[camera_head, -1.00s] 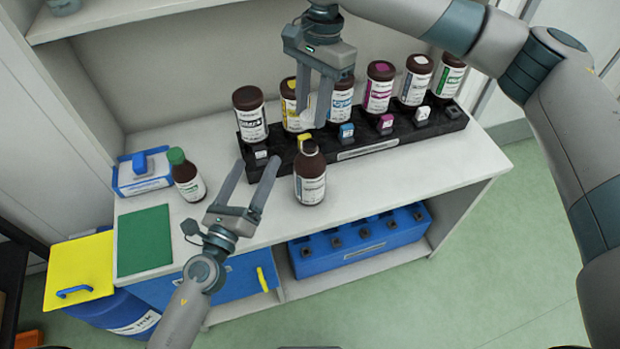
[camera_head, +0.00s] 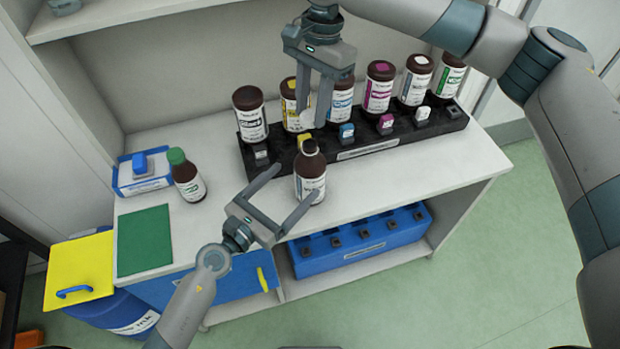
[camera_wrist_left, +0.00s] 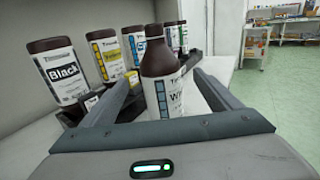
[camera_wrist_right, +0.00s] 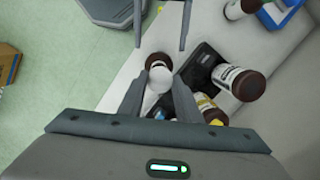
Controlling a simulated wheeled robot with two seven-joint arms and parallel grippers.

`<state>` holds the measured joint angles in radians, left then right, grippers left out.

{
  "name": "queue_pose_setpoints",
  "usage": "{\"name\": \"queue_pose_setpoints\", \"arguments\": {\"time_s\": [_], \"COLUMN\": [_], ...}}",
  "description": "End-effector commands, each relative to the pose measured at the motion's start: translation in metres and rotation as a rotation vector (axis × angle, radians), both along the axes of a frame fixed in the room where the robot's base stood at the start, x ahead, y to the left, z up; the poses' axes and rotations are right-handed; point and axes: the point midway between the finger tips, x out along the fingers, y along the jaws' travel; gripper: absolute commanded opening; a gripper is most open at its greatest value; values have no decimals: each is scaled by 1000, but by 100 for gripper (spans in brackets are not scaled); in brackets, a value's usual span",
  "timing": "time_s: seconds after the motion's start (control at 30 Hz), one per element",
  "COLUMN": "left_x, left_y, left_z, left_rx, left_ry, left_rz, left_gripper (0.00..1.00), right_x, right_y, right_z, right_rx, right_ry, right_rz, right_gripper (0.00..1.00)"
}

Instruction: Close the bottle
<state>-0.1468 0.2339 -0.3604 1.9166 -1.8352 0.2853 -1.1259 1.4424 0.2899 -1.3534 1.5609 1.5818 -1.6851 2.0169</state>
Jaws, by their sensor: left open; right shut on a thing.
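A brown bottle (camera_head: 311,187) without a cap stands upright at the front of the shelf top. Its white label starts with "W" in the left wrist view (camera_wrist_left: 166,96). My left gripper (camera_head: 297,180) is open, its fingers reaching toward the bottle on either side; I cannot tell whether they touch it. My right gripper (camera_head: 312,117) is shut on a white cap (camera_wrist_right: 152,98), above the black rack and behind the open bottle. The fingers partly hide the cap. In the right wrist view the bottle's brown top (camera_wrist_right: 158,60) shows just beyond the fingertips.
A black rack (camera_head: 400,140) behind holds several brown ink bottles and small coloured blocks. A green-capped bottle (camera_head: 187,178), a blue-and-white box (camera_head: 143,178) and a green mat (camera_head: 144,240) are at left. The shelf top right of the open bottle is clear.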

Motion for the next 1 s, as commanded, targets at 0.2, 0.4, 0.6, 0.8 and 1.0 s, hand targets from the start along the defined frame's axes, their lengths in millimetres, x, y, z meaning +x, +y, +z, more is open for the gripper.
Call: {"name": "queue_pose_setpoints", "arguments": {"time_s": [0.2,0.4,0.6,0.8,1.0], "left_x": [19,43,67,83,88], "left_y": [-15,-35,-54,-66,-70], "left_z": [1,1,1,0,0], "left_rx": [-1,-2,-1,0,0], "left_ry": [-2,-1,0,0,0], "left_rz": [0,0,0,1,0], "left_gripper": [84,84,84,84,84], "right_x": [0,0,0,0,0], "right_y": [0,0,0,0,0], "right_z": [0,0,0,0,0], "right_rx": [0,0,0,0,0], "right_ry": [0,0,0,0,0], "right_rz": [0,0,0,0,0], "right_gripper": [10,10,10,10,10]}}
